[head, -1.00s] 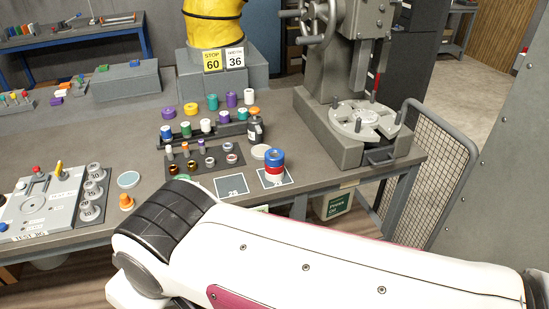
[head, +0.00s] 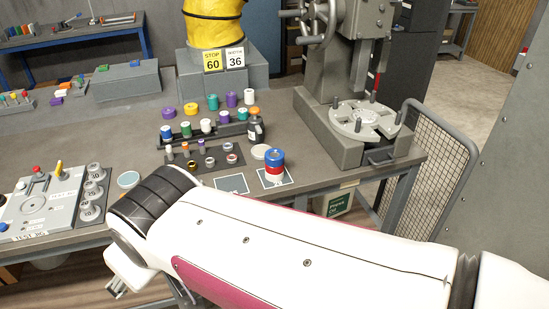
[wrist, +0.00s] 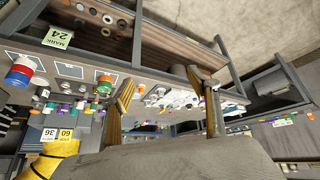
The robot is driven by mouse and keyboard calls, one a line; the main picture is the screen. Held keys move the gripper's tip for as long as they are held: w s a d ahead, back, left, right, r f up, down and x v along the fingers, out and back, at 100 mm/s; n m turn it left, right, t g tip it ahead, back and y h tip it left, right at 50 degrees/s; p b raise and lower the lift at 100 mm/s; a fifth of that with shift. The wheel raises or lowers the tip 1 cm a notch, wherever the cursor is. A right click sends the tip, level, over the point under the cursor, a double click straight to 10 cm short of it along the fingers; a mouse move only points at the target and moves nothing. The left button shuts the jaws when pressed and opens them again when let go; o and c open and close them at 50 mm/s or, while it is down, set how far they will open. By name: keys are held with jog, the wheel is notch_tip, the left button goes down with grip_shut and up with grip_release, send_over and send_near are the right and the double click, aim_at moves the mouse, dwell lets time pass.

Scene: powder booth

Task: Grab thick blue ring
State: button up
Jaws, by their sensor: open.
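A thick blue ring (head: 274,156) sits on top of a short stack, above a red ring (head: 274,168) and a white one, on a marked square near the bench's front edge. The stack also shows at the left edge of the wrist view, where the picture is tipped over and the blue part (wrist: 15,82) is lowest. My gripper (head: 117,288) hangs low at the left in the head view, in front of the bench and well away from the stack. In the wrist view my gripper (wrist: 166,92) has its fingers wide apart with nothing between them.
A test jig (head: 52,203) lies at the left. An empty marked square (head: 231,184) is beside the stack.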

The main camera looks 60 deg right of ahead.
jog(key=w+d+m+t+h, duration=0.1)
jog(key=w+d+h, duration=0.1)
jog(key=w+d, duration=0.35)
jog(key=w+d+m+h, duration=0.1)
jog(key=w+d, duration=0.1)
jog(key=d, duration=0.7)
jog(key=m+t+h, duration=0.3)
jog(key=h, duration=0.1)
send_over(278, 162)
jog(key=w+a, duration=0.6)
notch_tip(278, 162, down, 7)
jog(key=s+d+f, duration=0.1)
jog(key=s, duration=0.2)
jog(key=s+d+f+t, duration=0.1)
jog(key=s+f, duration=0.1)
jog(key=s, duration=0.1)
jog(key=s+d+f+t, duration=0.1)
jog(key=s+d+f, duration=0.1)
jog(key=shift+s+f+m+h, duration=0.2)
jog(key=shift+s+m+h, duration=0.1)
jog(key=shift+s+m, duration=0.1)
jog(key=shift+s+a+f+t, duration=0.3)
jog(key=shift+s+t, duration=0.2)
jog(key=shift+s, duration=0.1)
jog(key=shift+w, duration=0.1)
jog(key=shift+x, duration=1.2)
jog(key=shift+d, duration=0.1)
